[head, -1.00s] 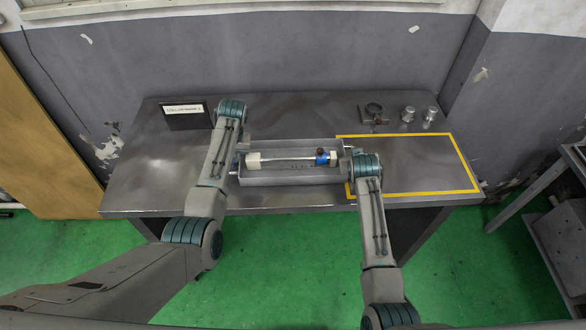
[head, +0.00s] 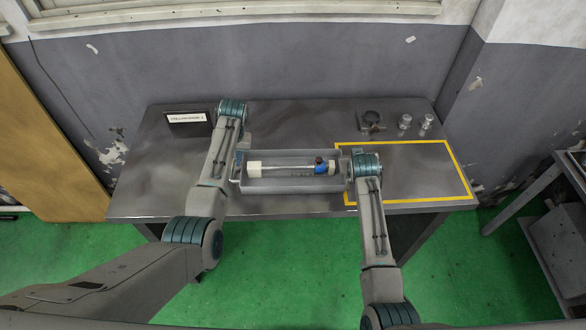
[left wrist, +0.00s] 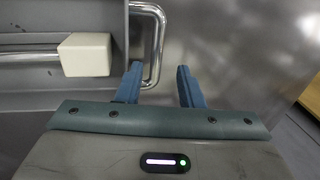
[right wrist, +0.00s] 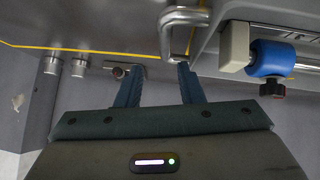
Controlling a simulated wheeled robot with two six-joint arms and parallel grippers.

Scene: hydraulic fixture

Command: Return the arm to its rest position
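The grey tray (head: 250,186) sits on the table near its front edge. A hydraulic cylinder (head: 285,169) with pale end blocks and a blue collar (right wrist: 271,59) lies lengthwise in it. My left gripper (left wrist: 160,78) is open at the tray's left metal handle (left wrist: 157,40). The handle's near end shows between its fingers, and I cannot see contact. My right gripper (right wrist: 157,78) is open at the right handle (right wrist: 183,18), whose bar lies close to one finger. In the head view, my own wrists mostly hide both sets of fingers.
A yellow-outlined area (head: 455,172) on the right of the table (head: 150,180) is bare. A small sign (head: 187,118) stands at the back left. A wall closes off the back.

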